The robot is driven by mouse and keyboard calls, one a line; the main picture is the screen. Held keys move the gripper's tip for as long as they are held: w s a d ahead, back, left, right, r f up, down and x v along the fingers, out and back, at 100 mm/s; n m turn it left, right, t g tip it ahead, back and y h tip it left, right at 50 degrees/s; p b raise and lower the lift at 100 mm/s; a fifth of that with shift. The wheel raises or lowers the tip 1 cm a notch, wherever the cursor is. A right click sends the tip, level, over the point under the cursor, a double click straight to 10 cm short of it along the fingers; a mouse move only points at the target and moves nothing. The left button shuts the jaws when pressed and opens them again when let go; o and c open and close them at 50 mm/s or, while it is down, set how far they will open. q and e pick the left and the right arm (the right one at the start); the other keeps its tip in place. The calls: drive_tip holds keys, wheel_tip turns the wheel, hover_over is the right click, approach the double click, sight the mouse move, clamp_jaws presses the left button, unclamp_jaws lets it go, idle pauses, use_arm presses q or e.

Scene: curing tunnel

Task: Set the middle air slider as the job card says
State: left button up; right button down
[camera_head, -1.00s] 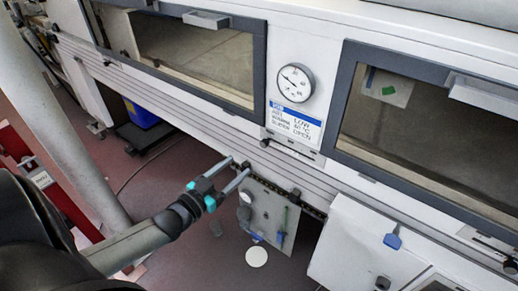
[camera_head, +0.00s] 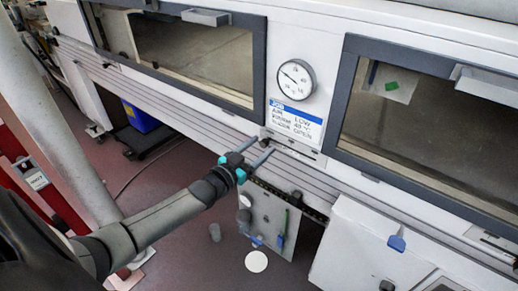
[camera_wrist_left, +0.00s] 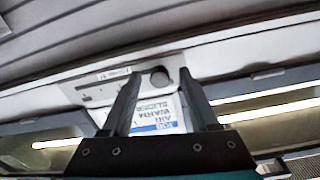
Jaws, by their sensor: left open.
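The job card (camera_head: 293,122), white with a blue top band, is on the white wall under the round gauge. In the left wrist view the plate (camera_wrist_left: 100,92) shows a slot and a round dark knob (camera_wrist_left: 160,77). My left gripper (camera_head: 263,144) is open at the plate's left part. In the wrist view its fingertips (camera_wrist_left: 161,73) lie either side of the knob; contact cannot be told. My right gripper is out of view.
A round gauge (camera_head: 294,79) is above the card. Dark-framed windows stand left (camera_head: 190,52) and right (camera_head: 430,110). A ribbed ledge (camera_head: 320,180) runs below the plate. A hanging tool board (camera_head: 270,222) and white box (camera_head: 355,245) are lower down.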

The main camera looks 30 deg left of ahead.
use_arm(q)
clamp_jaws()
idle(0.5)
idle(0.9)
